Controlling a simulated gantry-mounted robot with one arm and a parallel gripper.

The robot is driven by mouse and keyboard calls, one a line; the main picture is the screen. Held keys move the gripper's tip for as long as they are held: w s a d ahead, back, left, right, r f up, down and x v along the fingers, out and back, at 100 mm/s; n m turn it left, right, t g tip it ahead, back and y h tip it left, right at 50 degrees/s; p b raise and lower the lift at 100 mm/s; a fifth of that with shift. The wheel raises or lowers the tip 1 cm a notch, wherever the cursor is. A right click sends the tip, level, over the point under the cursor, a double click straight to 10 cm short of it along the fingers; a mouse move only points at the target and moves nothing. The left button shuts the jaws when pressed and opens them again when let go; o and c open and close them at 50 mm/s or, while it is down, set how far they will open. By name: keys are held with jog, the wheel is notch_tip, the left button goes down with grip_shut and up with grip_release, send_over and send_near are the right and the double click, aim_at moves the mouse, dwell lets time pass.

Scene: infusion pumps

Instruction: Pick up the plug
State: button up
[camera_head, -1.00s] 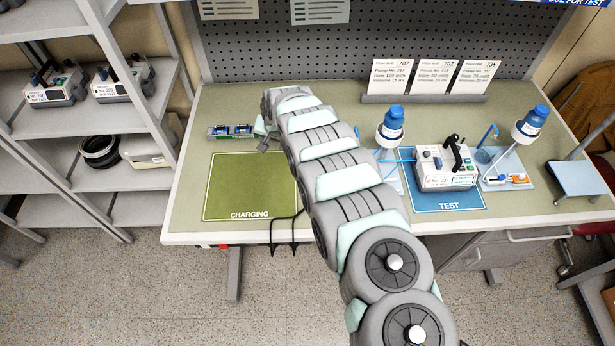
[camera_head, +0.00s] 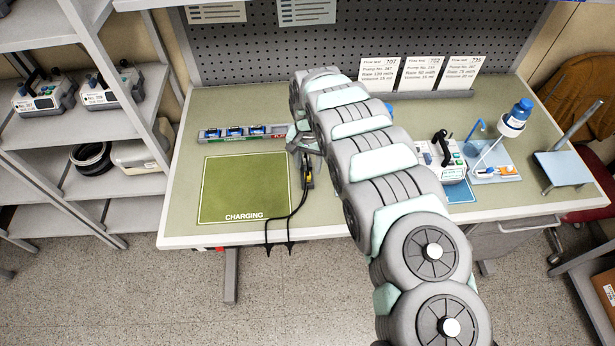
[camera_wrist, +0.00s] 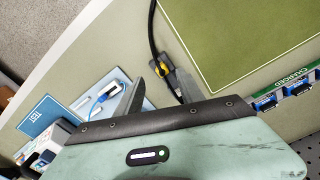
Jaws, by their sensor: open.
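The plug (camera_head: 308,178) is dark with a yellow band and lies on the bench just right of the green charging mat, on a black cable. In the wrist view the plug (camera_wrist: 166,74) shows with its yellow band and a pale tip pointing toward my gripper. My gripper (camera_head: 304,152) is open and hovers close to the plug's far end. Nothing is held.
The charging mat (camera_head: 243,188) is bare. On the right are a pump (camera_head: 440,163) and a blue-capped bottle (camera_head: 514,118). The black cable (camera_head: 292,212) hangs over the bench's front edge.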

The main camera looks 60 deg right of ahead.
aim_at(307, 172)
jog(key=shift+w+d+f, duration=0.1)
jog(key=shift+w+f, duration=0.1)
jog(key=shift+f, duration=2.5)
jog(key=shift+c, duration=0.4)
grip_shut()
